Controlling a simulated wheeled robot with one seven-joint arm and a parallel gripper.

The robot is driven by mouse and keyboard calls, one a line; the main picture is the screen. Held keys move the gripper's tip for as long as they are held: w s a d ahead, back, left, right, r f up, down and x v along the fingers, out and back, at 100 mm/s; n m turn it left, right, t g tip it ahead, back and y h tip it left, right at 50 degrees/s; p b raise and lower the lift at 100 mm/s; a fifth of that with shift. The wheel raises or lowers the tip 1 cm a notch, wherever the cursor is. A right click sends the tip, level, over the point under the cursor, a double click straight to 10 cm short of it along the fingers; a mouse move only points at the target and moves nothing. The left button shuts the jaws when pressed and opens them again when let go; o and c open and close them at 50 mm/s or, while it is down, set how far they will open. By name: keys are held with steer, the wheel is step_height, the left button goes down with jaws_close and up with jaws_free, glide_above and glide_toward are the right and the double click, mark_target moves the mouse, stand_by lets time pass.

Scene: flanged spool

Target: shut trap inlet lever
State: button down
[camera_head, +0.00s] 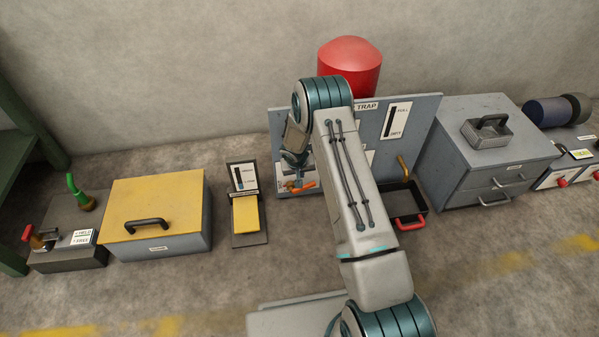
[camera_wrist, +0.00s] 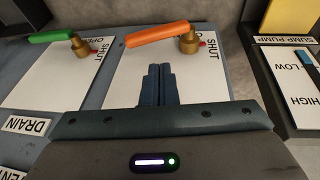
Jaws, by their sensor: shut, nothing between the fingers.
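An orange lever (camera_wrist: 158,34) on a brass pivot (camera_wrist: 188,43) shows in the wrist view, above a white plate. Its handle points left, and a small red tip at the pivot lies beside the word SHUT. It also shows in the head view (camera_head: 302,187), low on the grey TRAP panel (camera_head: 425,108). My gripper (camera_wrist: 157,72) is shut and empty, its fingertips just below the handle in the picture, with a small gap visible. In the head view my gripper is largely hidden by my arm. The orange lever's name label is not visible.
A green lever (camera_wrist: 52,36) stands beside it on a plate marked DRAIN (camera_wrist: 27,126). The sump pump unit (camera_wrist: 290,75) is on the other side. A red tank (camera_head: 350,62) stands behind the panel. A black tray (camera_head: 410,207) and grey drawer cabinet (camera_head: 480,165) lie right.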

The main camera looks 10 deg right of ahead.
mark_target(305, 187)
steer(key=f, duration=0.1)
steer(key=d+f+b, duration=0.1)
steer(key=f, duration=0.1)
steer(key=d+f+b, duration=0.1)
steer(key=f, duration=0.1)
steer(key=shift+w+f, duration=0.25)
steer(key=shift+w, duration=0.05)
